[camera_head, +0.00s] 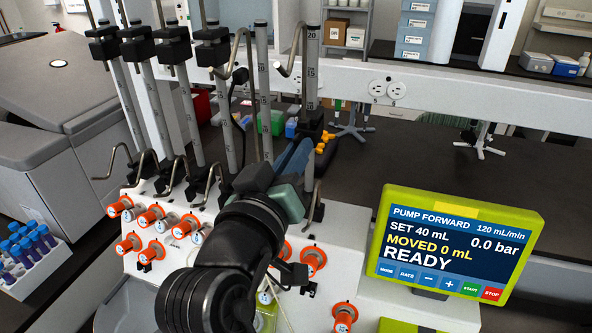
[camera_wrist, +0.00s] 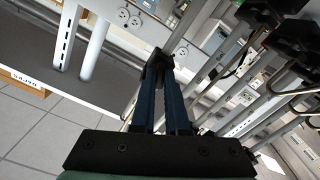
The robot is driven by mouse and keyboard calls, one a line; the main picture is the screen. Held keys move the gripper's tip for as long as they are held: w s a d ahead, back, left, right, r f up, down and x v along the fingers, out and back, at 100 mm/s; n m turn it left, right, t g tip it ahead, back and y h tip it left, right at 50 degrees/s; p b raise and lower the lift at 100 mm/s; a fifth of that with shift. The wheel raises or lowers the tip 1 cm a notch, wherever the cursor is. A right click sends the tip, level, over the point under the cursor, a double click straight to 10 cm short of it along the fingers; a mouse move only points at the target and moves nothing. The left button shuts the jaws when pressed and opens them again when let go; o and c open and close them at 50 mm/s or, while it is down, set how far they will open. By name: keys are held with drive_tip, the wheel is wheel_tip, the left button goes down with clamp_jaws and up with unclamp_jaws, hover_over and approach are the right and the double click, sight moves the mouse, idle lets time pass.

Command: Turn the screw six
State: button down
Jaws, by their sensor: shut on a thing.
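The cell processor (camera_head: 215,220) has several upright graduated columns with black clamps. The rightmost column (camera_head: 312,75) has a black clamp block (camera_head: 314,126) low on it. My gripper (camera_head: 302,150) reaches up to this block from below, partly hidden behind my own arm. In the wrist view, the two blue fingers of my gripper (camera_wrist: 159,75) close on a small dark piece (camera_wrist: 160,57), seemingly the screw of that block. Its outline is hard to tell from the fingertips. Other clamps (camera_head: 211,45) sit high on the columns to the left.
Orange knobs (camera_head: 152,251) line the white front panel, some hidden by my arm. Bent metal hooks (camera_head: 235,50) stand between the columns. A yellow-green framed screen (camera_head: 457,240) at right reads READY and MOVED 0 mL.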

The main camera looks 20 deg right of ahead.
drive_tip(key=m+b, duration=0.4)
drive_tip(key=m, duration=0.1)
idle(0.6)
drive_tip(key=c, duration=0.9)
unclamp_jaws()
drive_tip(key=b+v, duration=0.3)
drive_tip(key=v, duration=1)
drive_tip(key=shift+b, duration=0.35)
